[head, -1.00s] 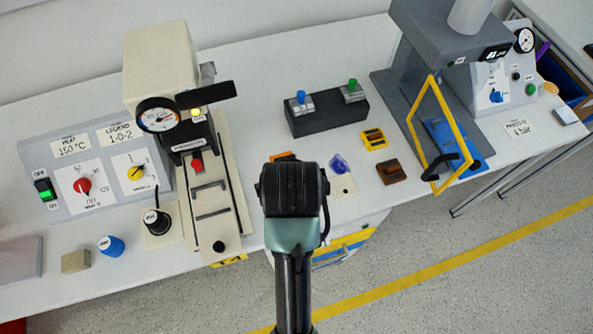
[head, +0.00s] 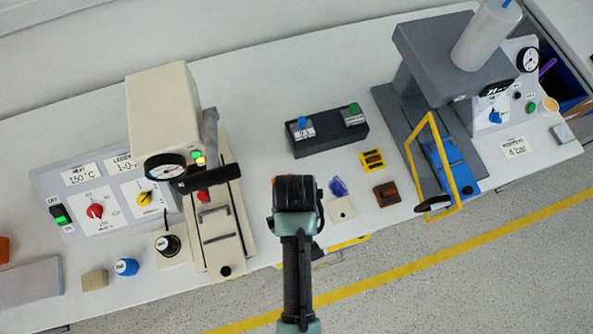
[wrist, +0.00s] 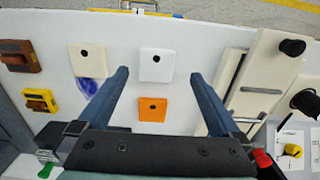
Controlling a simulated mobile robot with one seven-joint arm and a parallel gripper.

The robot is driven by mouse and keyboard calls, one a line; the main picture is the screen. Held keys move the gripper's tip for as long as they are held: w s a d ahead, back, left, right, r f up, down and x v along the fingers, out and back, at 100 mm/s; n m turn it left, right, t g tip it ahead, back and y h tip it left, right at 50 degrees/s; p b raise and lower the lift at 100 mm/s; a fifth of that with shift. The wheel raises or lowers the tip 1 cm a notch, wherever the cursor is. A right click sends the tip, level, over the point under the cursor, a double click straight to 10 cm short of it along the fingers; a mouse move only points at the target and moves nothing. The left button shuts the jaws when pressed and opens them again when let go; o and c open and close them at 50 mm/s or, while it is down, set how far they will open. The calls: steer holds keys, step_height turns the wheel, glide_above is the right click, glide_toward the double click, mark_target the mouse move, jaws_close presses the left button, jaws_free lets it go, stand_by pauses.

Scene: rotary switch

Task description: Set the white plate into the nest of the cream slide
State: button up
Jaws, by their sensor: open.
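The white plate (wrist: 156,66), a small square with a black knob, lies flat on the bench in the wrist view. My gripper (wrist: 160,74) is open above it, with one finger to each side and no visible contact. In the head view my gripper (head: 297,192) hides the white plate. The cream slide (head: 229,257) sticks out from under the cream press, left of my gripper. It has crosswise bars and a black knob at its front end. In the wrist view the slide (wrist: 262,75) is at the right. I cannot make out its nest clearly.
An orange plate (wrist: 153,108) lies just behind the white one. A cream plate (head: 341,209) and a purple piece (head: 338,187) lie to the right. The cream press (head: 165,105) stands over the slide's rear. A yellow-framed grey press (head: 435,50) stands farther right.

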steer(key=shift+w+d+f, duration=0.1)
steer(key=shift+w+f, duration=0.05)
steer(key=shift+f, duration=0.8)
steer(key=shift+w+d+f, duration=0.1)
steer(key=shift+w+f, duration=0.05)
steer(key=shift+f, duration=0.75)
steer(key=shift+w+f, duration=0.15)
steer(key=shift+f, duration=0.8)
steer(key=c, duration=1.3)
